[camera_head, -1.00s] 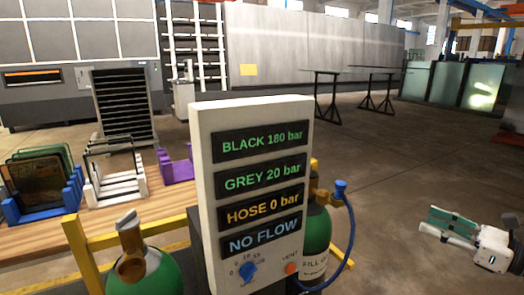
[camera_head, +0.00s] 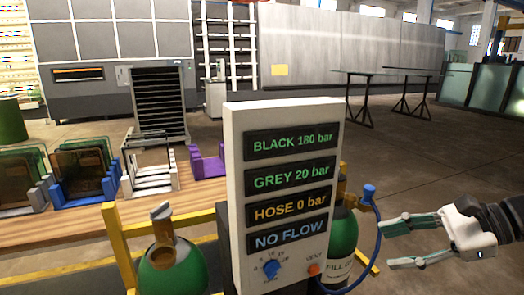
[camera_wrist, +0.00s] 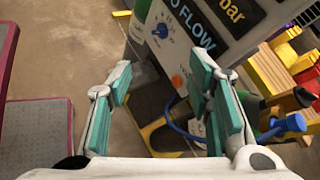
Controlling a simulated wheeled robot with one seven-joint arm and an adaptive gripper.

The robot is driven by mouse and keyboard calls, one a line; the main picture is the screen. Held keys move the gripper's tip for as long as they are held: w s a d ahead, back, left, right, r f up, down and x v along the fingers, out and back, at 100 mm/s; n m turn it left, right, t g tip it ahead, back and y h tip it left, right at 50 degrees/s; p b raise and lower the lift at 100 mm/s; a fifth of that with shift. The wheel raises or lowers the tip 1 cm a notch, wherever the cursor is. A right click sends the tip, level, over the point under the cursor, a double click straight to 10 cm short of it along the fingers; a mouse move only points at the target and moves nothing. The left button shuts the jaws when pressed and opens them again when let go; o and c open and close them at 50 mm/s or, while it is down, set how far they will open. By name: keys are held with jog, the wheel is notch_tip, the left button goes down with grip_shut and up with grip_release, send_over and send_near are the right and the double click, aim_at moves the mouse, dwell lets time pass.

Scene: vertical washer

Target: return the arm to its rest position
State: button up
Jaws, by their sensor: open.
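My gripper (camera_head: 392,243) is at the right of the head view, pointing left, with its teal-padded fingers apart and nothing between them. In the wrist view my gripper (camera_wrist: 165,95) is also open and empty, with the floor and a blue hose showing beyond the fingers. It is to the right of the white gas panel (camera_head: 232,190), apart from it in the head view. The panel reads BLACK 180 bar, GREY 20 bar, HOSE 0 bar and NO FLOW. It has a blue knob (camera_head: 271,269) and an orange vent button (camera_head: 313,269).
Green cylinders stand at the panel's left (camera_head: 172,273) and right (camera_head: 343,240), with a blue hose (camera_head: 379,235) beside the right one. A yellow frame (camera_head: 117,245) surrounds them. A wooden table (camera_head: 80,230) with coloured racks is at left. Open floor (camera_head: 440,150) lies behind my gripper.

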jog(key=s+a+r+n+h, duration=0.2)
jog(key=s+a+n+h, duration=0.1)
jog(key=s+n+h, duration=0.2)
jog(key=s+a+r+n+h, duration=0.1)
jog(key=s+a+n+h, duration=0.3)
jog(key=s+n, duration=0.6)
jog(key=shift+s+r+n+g+h+p, duration=0.2)
jog(key=shift+r+n+g+h+p, duration=0.2)
jog(key=shift+n+h, duration=0.9)
jog(key=shift+n+y, duration=0.3)
dwell(0.5)
